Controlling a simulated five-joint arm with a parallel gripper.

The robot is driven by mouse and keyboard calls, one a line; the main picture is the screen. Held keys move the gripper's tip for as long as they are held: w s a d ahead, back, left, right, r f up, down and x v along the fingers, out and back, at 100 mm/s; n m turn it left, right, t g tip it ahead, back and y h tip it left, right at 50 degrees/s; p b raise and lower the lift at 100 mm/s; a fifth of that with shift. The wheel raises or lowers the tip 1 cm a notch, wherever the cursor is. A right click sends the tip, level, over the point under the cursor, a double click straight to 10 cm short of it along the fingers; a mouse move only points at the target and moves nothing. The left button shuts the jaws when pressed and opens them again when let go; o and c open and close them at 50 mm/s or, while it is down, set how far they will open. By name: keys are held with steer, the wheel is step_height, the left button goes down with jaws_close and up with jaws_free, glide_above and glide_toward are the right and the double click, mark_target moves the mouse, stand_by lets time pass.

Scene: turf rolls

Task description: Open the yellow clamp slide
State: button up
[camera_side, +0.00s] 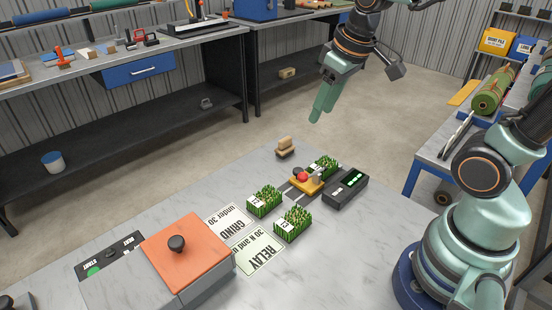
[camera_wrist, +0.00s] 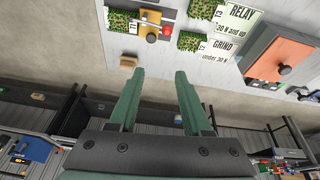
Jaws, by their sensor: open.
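The yellow clamp slide (camera_side: 304,184) lies on the marble-look table, with a red knob on top and metal rails reaching toward the front left. My gripper (camera_side: 322,117) is in the air above and behind the table, well apart from the slide. Its green fingers (camera_wrist: 158,78) are spread with nothing between them.
Turf pieces (camera_side: 264,201) (camera_side: 292,224) stand near GRIND (camera_side: 231,217) and RELAY (camera_side: 260,254) cards. A dark box with green lights (camera_side: 346,188) is right of the slide. A wooden block (camera_side: 284,147) lies behind. An orange-lidded box (camera_side: 188,256) stands at front left.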

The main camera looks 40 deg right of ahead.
mark_target(299, 170)
steer(key=w+d+f+n+g, duration=0.2)
steer(key=w+d+f+g, duration=0.15)
steer(key=w+f, duration=0.5)
steer(key=f, duration=0.8)
steer(key=s+f, duration=0.1)
steer(key=f, duration=0.3)
steer(key=shift+a+f, duration=0.2)
steer(key=shift+a, duration=0.2)
jaws_close()
stand_by(0.6)
